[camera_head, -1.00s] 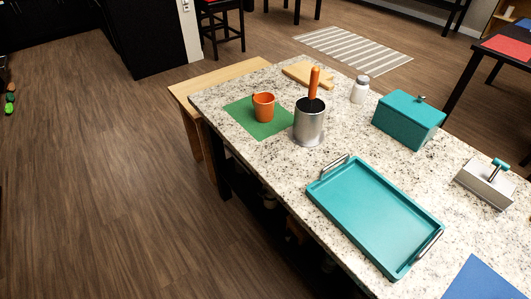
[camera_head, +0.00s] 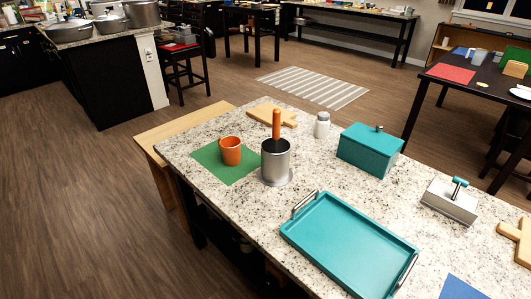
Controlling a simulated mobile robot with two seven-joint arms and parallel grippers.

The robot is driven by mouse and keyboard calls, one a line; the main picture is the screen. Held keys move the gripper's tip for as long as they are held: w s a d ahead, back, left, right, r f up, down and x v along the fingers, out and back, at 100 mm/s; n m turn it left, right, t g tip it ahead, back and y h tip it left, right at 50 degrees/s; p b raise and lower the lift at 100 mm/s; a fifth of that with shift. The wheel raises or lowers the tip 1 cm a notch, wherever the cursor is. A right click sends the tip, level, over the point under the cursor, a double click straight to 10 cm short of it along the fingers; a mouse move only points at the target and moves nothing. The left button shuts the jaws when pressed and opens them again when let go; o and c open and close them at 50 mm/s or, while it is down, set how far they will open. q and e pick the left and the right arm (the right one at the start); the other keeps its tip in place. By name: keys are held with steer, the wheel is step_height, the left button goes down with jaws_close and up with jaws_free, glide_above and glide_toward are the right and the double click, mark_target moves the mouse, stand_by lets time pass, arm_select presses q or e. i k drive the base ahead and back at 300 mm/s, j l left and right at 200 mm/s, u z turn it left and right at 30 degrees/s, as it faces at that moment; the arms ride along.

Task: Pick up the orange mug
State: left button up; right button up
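The orange mug (camera_head: 231,151) stands upright on a green mat (camera_head: 207,157) near the far left corner of the speckled stone counter. No handle can be made out on it from here. A metal cylinder (camera_head: 275,165) with an orange-handled tool (camera_head: 276,124) in it stands just right of the mug. Neither of my grippers shows in the head view.
A teal tray (camera_head: 347,250) with metal handles lies at the counter's front. A teal box (camera_head: 369,151), a white shaker (camera_head: 322,125), a cutting board (camera_head: 271,115) and a grey block with a teal handle (camera_head: 449,202) are on the counter. A wooden bench (camera_head: 165,130) adjoins its left end.

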mark_target(230, 146)
steer(key=i+j+z, duration=0.15)
steer(key=z, duration=0.25)
steer(key=j+z, duration=0.4)
steer(key=i+j+z, duration=0.1)
steer(key=j+z, duration=0.65)
steer(key=l, duration=0.05)
